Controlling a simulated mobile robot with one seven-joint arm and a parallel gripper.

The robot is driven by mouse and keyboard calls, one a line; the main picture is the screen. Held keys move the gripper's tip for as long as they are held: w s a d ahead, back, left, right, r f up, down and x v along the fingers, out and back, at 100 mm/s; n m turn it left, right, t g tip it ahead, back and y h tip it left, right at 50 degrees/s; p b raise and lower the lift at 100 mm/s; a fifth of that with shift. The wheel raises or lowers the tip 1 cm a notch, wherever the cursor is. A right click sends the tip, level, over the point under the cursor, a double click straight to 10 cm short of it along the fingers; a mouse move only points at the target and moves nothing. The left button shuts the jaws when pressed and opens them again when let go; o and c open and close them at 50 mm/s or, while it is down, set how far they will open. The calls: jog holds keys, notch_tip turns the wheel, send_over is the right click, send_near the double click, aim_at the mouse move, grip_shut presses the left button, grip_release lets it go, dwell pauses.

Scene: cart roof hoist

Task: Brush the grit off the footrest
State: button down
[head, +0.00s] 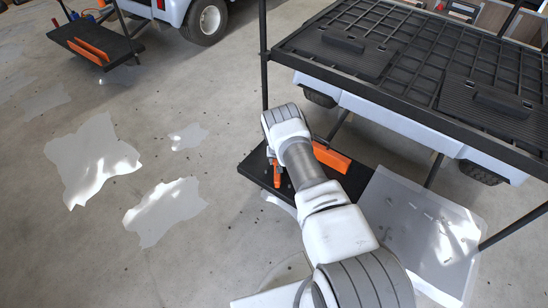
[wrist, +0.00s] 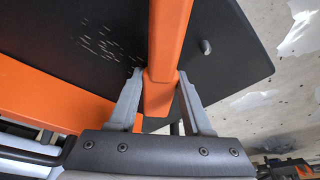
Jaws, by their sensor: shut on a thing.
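The footrest (head: 352,183) is a black plate with an orange bar (head: 332,157) along it, low beside the cart in the head view. In the wrist view, its black surface (wrist: 60,25) fills the upper part. Pale grit specks (wrist: 107,43) lie scattered on it, left of my gripper (wrist: 160,76). My gripper is shut on an orange handle (wrist: 170,35), which looks like the brush's. The handle also shows in the head view (head: 277,175), over the footrest's left part. The brush's bristles are hidden, so I cannot tell whether they touch the plate.
The cart's black slatted roof (head: 420,60) lies low at the right, above its white body (head: 400,118). Black posts (head: 264,60) stand close to my arm. A grey panel (head: 420,230) adjoins the footrest. Open concrete floor lies left; another cart stands top left.

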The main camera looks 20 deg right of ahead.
jog(key=shift+s+d+p, duration=1)
jog(key=shift+s+d, duration=0.2)
jog(key=shift+s, duration=0.35)
jog(key=shift+s+d+p, duration=0.95)
jog(key=shift+s+d, duration=0.25)
jog(key=shift+s, duration=0.4)
jog(key=shift+s+d+p, duration=1)
jog(key=shift+s+d, duration=0.2)
jog(key=shift+s, duration=0.35)
jog(key=shift+s+d+p, duration=0.4)
jog(key=shift+s+d, duration=1.1)
jog(key=shift+s, duration=0.4)
jog(key=shift+s+d+p, duration=0.45)
jog(key=shift+s+d, duration=1)
jog(key=shift+s, duration=0.4)
jog(key=shift+s+d+p, duration=0.4)
jog(key=shift+s+d, duration=1.1)
jog(key=shift+s, duration=0.4)
notch_tip(320, 180, up, 9)
jog(key=p, duration=0.6)
